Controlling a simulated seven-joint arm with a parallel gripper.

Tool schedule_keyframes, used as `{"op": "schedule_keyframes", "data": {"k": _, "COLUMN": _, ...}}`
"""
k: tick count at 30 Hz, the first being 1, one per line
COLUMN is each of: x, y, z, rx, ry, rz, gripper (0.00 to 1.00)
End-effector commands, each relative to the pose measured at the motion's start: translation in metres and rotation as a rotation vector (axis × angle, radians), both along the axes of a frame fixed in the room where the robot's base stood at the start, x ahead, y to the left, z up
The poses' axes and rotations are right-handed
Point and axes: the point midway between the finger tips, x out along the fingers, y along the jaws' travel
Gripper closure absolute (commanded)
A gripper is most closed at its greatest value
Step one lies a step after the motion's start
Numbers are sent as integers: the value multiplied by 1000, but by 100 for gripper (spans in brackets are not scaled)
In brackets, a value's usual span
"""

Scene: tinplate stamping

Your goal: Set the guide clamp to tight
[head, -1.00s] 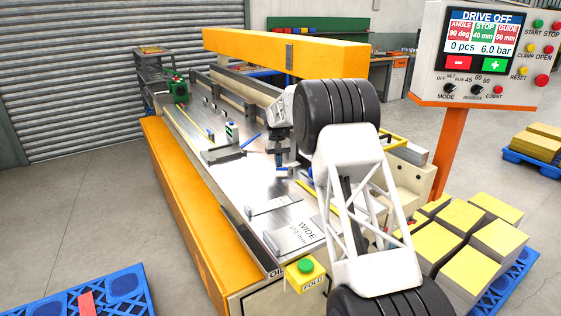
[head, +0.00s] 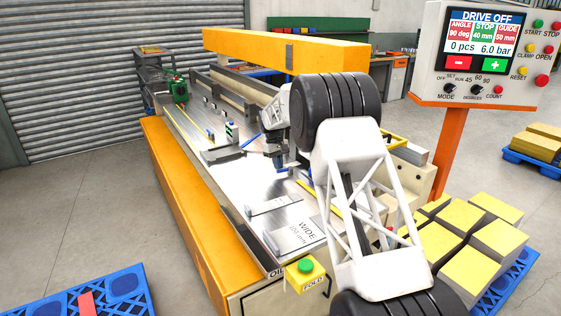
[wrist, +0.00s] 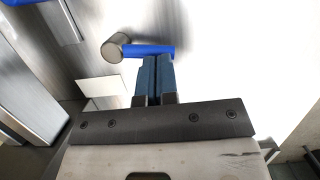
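A bright blue lever (wrist: 150,50) on a round metal pivot (wrist: 115,47) lies just beyond my fingertips in the wrist view. It looks like a clamp handle. In the head view a small blue handle (head: 282,170) shows on the metal bed just below my gripper (head: 278,160). A second blue lever (head: 250,140) lies further back on the bed; no label tells which is the guide clamp. In the wrist view my gripper (wrist: 155,62) has its two blue fingers together with nothing between them. The tips are at or very near the lever; contact cannot be told.
The metal bed (head: 230,180) has a black stop block (head: 222,155) and a plate marked WIDE (head: 295,236). A yellow beam (head: 285,50) spans behind. The control panel (head: 480,50) reads DRIVE OFF, GUIDE 50 mm. A green FOLD button (head: 305,265) is at the front.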

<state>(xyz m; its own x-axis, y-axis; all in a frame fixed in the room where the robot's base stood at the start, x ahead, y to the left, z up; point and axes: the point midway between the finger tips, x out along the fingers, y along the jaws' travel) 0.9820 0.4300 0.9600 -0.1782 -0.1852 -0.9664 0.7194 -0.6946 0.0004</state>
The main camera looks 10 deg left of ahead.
Motion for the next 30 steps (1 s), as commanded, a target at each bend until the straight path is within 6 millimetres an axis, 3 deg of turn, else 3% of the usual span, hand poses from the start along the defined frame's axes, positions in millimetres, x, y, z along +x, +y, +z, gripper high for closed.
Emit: {"op": "schedule_keyframes", "data": {"k": 30, "x": -13, "y": -6, "z": -2, "rx": -1, "ry": 2, "rz": 265, "gripper": 100}}
